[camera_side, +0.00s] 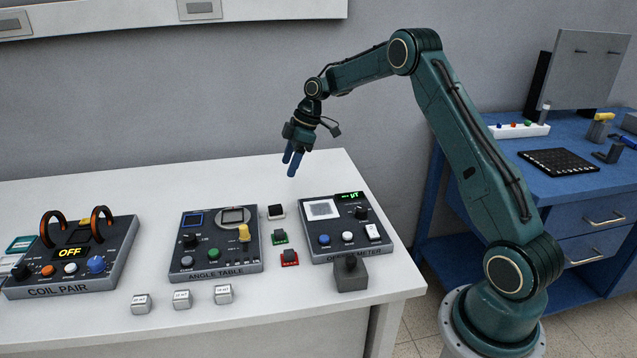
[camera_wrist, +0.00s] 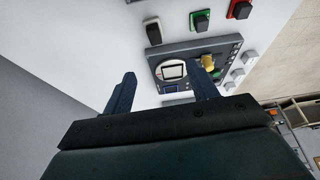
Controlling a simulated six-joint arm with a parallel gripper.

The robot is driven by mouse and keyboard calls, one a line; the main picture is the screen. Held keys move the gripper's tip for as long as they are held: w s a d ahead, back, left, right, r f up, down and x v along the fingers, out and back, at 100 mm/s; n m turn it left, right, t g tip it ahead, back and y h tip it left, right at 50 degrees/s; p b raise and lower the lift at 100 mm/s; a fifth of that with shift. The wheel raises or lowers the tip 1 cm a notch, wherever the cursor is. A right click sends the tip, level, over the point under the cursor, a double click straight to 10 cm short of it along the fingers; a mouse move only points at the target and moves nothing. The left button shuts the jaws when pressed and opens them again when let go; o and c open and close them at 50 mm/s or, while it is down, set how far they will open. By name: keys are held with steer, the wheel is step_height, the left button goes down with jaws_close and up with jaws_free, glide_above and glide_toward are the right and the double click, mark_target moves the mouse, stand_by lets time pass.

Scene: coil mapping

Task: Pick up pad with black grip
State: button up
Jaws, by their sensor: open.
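Small pads with dark tops stand in a column between the angle table (camera_side: 218,262) and the meter panel at right. The rear pad (camera_side: 276,211) is white with a black grip, the middle pad (camera_side: 280,237) is green, and the front pad (camera_side: 289,258) is red. In the wrist view the white pad (camera_wrist: 153,32), the green pad (camera_wrist: 201,21) and the red pad (camera_wrist: 239,9) show near the top. My gripper (camera_side: 291,163) is open and empty, fingers pointing down, well above the table behind the pads. Both fingers (camera_wrist: 162,75) show apart in the wrist view.
The meter panel (camera_side: 348,250) lies right of the pads, with a dark knobbed block (camera_side: 350,272) before it. The coil pair panel (camera_side: 70,288) is at far left. Several small white blocks (camera_side: 182,299) line the front. A blue bench (camera_side: 590,185) stands at right.

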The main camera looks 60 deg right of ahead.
steer(key=shift+d+f, duration=0.7)
steer(key=shift+f, duration=0.5)
glide_toward(276, 207)
steer(key=shift+n, duration=0.3)
steer(key=shift+d+x, duration=0.15)
steer(key=shift+x, duration=1.1)
steer(key=shift+d+x, duration=0.1)
steer(key=shift+x, duration=1.15)
steer(key=shift+w, duration=0.15)
steer(key=shift+x, duration=2.65)
steer(key=shift+a+r, duration=0.1)
steer(key=shift+a, duration=0.05)
steer(key=c, duration=1.1)
steer(key=shift+o, duration=0.2)
step_height(276, 207, up, 20)
